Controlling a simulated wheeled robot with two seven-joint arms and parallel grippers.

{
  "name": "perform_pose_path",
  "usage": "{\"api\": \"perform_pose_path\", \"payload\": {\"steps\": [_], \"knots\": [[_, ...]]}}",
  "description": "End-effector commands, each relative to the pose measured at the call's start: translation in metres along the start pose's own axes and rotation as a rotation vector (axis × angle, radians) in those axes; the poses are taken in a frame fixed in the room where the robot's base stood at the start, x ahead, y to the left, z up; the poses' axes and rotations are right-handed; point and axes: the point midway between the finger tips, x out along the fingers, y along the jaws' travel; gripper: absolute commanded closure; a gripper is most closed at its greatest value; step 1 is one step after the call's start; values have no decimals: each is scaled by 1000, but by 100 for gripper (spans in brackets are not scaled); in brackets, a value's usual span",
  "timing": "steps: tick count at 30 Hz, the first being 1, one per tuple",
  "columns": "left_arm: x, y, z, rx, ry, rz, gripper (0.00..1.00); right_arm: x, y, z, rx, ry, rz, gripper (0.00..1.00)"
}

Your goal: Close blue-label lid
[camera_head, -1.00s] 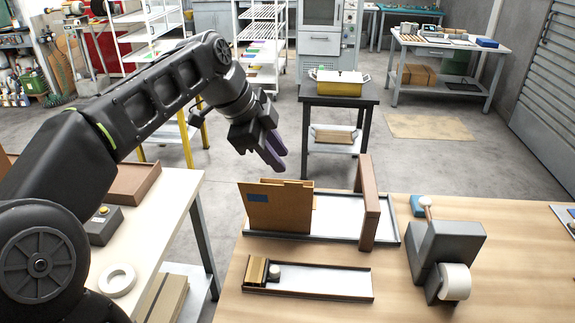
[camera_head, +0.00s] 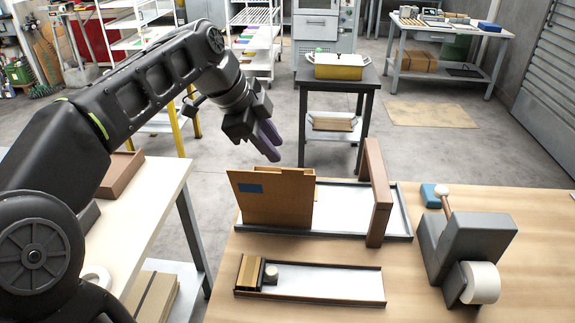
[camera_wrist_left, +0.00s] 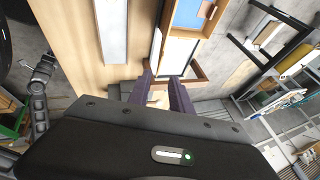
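In the head view a brown cardboard-coloured box (camera_head: 300,205) stands at the left end of a long tray on the wooden table. Its lid (camera_head: 265,205) stands raised as an upright panel facing me, with a small blue label (camera_head: 250,188) at its upper left. My left gripper (camera_head: 270,148) hangs above and behind the lid, fingers pointing down, touching nothing that I can see. In the left wrist view the two purple fingers (camera_wrist_left: 162,92) are apart with nothing clearly between them. My right gripper is not in view.
A brown upright frame (camera_head: 377,195) stands across the tray (camera_head: 340,208) right of the box. A shorter tray (camera_head: 325,284) lies in front, with a small brush-like block (camera_head: 250,272). A grey tape dispenser (camera_head: 462,245) stands at the right. Bare table lies between the trays and dispenser.

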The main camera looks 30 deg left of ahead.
Motion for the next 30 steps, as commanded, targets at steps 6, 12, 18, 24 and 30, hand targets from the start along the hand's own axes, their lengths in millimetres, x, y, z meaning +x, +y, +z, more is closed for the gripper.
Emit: {"api": "perform_pose_path", "payload": {"steps": [6, 12, 18, 24, 30], "knots": [[9, 0, 0, 0, -1, 3, 75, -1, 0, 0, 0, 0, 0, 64], [37, 0, 0, -1, -1, 4, 75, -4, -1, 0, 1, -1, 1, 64], [66, 0, 0, 0, 0, 4, 75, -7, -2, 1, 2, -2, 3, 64], [78, 0, 0, 0, 0, 0, 75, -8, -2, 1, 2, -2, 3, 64], [78, 0, 0, 0, 0, 0, 75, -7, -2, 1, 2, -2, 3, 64]]}}
